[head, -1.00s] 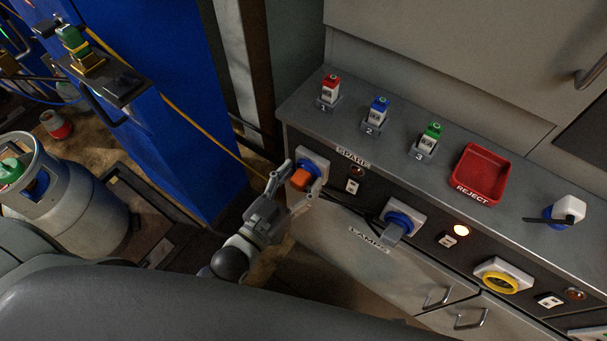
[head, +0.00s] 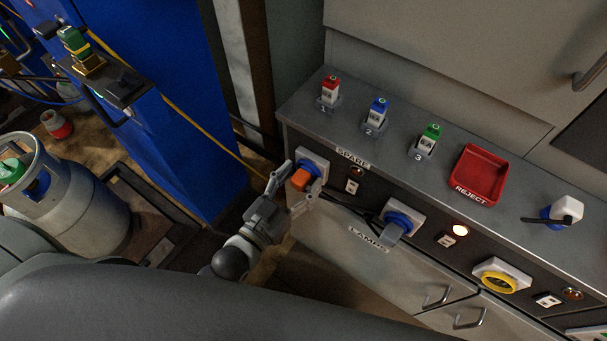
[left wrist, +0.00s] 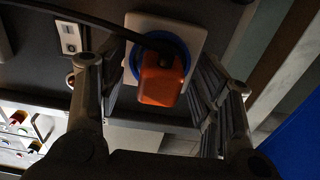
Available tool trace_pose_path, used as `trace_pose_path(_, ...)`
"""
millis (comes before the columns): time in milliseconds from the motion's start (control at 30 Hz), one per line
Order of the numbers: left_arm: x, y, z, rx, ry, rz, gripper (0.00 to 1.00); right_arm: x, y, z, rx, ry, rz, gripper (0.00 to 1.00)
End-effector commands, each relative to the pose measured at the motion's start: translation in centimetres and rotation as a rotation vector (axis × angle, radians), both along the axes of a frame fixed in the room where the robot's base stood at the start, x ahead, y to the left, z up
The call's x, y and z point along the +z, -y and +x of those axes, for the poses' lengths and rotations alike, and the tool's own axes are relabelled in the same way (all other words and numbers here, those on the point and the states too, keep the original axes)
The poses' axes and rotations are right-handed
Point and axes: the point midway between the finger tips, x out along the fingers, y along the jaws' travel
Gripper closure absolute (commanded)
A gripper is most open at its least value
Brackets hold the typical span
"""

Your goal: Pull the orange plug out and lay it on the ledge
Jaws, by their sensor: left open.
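The orange plug (head: 301,180) sits in the blue socket (head: 316,169) under the SPARE label at the left end of the panel. In the left wrist view the plug (left wrist: 161,82) shows in front of the socket's white plate (left wrist: 190,34), with a black cable running from it to the upper left. My left gripper (head: 294,187) is open at the plug, one finger on either side; in the left wrist view (left wrist: 165,105) gaps show between fingers and plug. The ledge (head: 302,112) is the grey top above the panel. My right gripper is not in view.
On the ledge stand red (head: 329,93), blue (head: 376,116) and green (head: 430,140) topped blocks, the red REJECT tray (head: 478,175) and a white-and-blue plug (head: 562,211). A grey plug (head: 396,228) sits in the LAMPS socket. The ledge's front left strip looks clear.

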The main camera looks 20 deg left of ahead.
Motion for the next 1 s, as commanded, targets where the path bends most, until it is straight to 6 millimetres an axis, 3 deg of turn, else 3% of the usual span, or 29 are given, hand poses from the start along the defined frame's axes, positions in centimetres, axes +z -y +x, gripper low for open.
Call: trace_pose_path(1000, 0.09, 0.01, 0.01, 0.000, 0.001, 0.000, 0.41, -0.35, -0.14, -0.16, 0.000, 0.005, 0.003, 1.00)
